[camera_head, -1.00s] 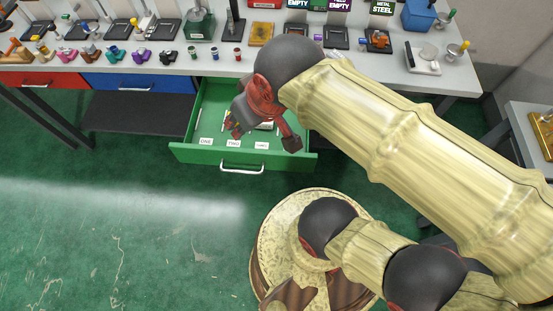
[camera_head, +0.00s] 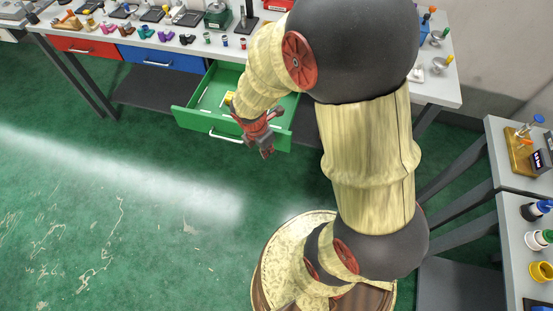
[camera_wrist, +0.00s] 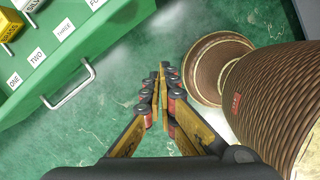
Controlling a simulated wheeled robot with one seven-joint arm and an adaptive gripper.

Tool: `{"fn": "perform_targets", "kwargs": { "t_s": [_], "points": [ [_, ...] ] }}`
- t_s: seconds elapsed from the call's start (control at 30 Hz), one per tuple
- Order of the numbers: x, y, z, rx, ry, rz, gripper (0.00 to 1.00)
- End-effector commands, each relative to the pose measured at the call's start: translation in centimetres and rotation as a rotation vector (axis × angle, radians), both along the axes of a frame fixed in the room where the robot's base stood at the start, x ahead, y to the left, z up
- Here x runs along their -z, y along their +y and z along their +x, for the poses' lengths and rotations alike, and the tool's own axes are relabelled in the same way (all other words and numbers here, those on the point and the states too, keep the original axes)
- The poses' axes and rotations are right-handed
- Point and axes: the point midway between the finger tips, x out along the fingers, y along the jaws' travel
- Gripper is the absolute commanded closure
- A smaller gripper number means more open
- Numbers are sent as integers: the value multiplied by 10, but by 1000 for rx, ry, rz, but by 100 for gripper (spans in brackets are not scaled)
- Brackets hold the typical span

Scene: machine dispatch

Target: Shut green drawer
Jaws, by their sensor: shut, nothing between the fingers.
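The green drawer (camera_head: 194,126) stands pulled out below the workbench in the head view, with its white bar handle (camera_head: 225,136) on the front face. In the wrist view, the drawer's green front (camera_wrist: 88,48) and its handle (camera_wrist: 72,95) are at the upper left. My gripper (camera_head: 267,150) is just in front of the drawer's front, right of the handle, pointing down. In the wrist view my gripper (camera_wrist: 160,95) is shut and empty, apart from the handle. My arm hides the drawer's right rear part in the head view.
The blue drawer (camera_head: 160,58) and the red drawer (camera_head: 85,46) left of it are shut. A yellow block (camera_head: 229,97) lies inside the green drawer. The workbench (camera_head: 440,92) carries many small items. Side tables stand at right (camera_head: 515,208). Green floor in front is clear.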

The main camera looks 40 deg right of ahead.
Motion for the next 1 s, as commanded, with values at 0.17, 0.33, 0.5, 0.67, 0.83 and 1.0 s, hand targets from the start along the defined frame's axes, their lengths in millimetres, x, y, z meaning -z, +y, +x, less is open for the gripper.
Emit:
{"fn": "perform_targets", "kwargs": {
  "t_s": [0.17,0.33,0.5,0.67,0.83,1.0],
  "points": [
    [-6,-1,27,-368,-9,-38,100],
    [-6,0,31,-528,4,-53,100],
    [4,-2,32,-555,11,-56,100],
    [30,-6,35,-553,13,-55,100],
    [63,-12,40,-552,13,-55,100],
    [95,-19,45,-550,11,-55,100]
  ]
}}
